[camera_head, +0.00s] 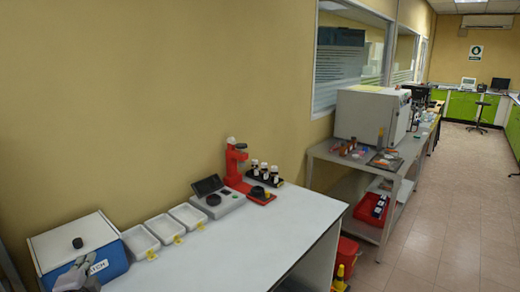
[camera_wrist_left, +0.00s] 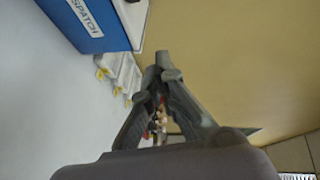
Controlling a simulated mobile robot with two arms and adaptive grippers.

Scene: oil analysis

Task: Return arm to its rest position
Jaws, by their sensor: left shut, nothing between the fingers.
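My left gripper (camera_head: 80,278) shows at the lower left of the head view, in front of the blue box with a white lid (camera_head: 85,250). In the wrist view its grey fingers (camera_wrist_left: 160,75) meet at the tips, shut with nothing between them. The box, lettered "DISPATCH", also shows at the top left of the wrist view (camera_wrist_left: 88,18). I cannot tell from these views whether the gripper touches the box. My right gripper is not in view.
White trays (camera_head: 186,215) with yellow tags stand right of the box on the white table (camera_head: 250,245). Beyond them are a grey device with a screen (camera_head: 215,195), a red stand (camera_head: 236,160) and dark bottles (camera_head: 264,172). The table's front right is clear. A wall (camera_head: 120,100) runs behind.

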